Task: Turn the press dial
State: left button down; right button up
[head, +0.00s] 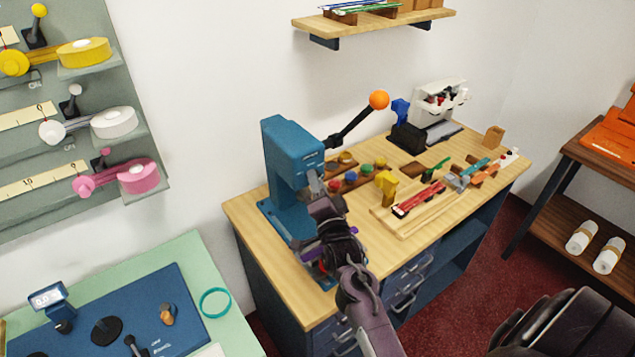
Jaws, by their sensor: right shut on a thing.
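The blue press (291,150) stands at the left end of the wooden workbench, with an orange-knobbed lever (379,100) sticking out to its upper right. My right gripper (319,258) reaches in from the lower right to the front of the press base. It is shut on the press dial, which my fingers and wrist mostly cover. A small red patch (322,267) shows at the fingers; I cannot tell how far the dial is turned. My left gripper is out of view.
A wooden board (420,220) with red and teal tools lies to the right on the workbench (500,190). Several coloured knobs sit in a row behind the gripper. A green table (215,265) with a blue mat (185,290) stands at the lower left.

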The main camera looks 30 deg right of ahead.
dwell(0.3)
jog(key=o, duration=1)
jog(key=shift+f, duration=0.1)
